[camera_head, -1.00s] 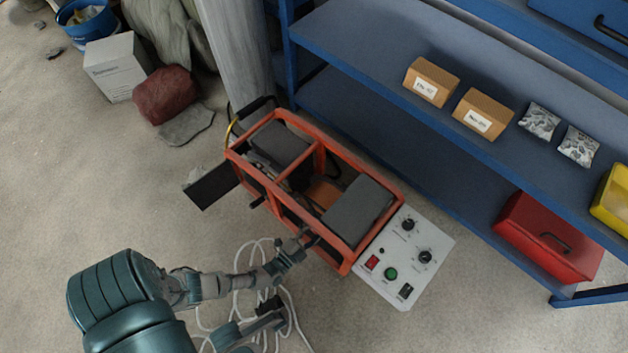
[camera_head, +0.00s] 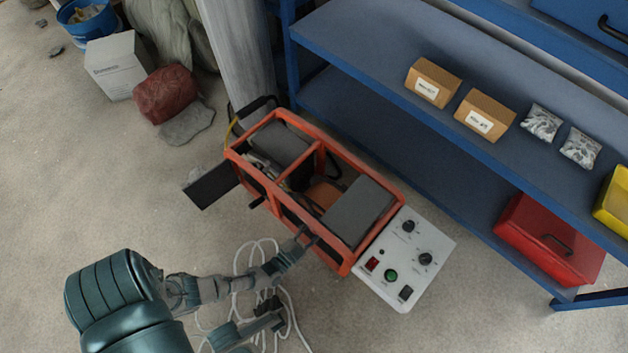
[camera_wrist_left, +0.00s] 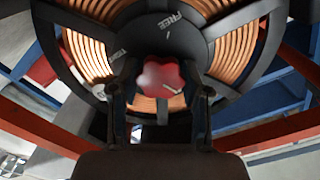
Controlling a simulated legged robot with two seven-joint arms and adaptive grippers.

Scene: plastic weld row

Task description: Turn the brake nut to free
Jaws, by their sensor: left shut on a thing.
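The brake nut is a red lobed knob (camera_wrist_left: 163,77) with a pale line near its lower right. It sits at the centre of a black hub (camera_wrist_left: 165,38) ringed by copper windings. The hub carries a "FREE" label at the top and another marking at left, too small to read surely. My left gripper (camera_wrist_left: 162,92) has a dark finger on each side of the knob and is shut on it. In the head view my left gripper (camera_head: 305,240) reaches the near side of the orange-framed machine (camera_head: 348,262); the knob is hidden there.
A white control panel (camera_head: 420,241) with knobs and buttons adjoins the machine. White cable (camera_head: 290,312) lies on the floor under my arm. A blue shelf (camera_head: 370,62) with boxes stands behind at right.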

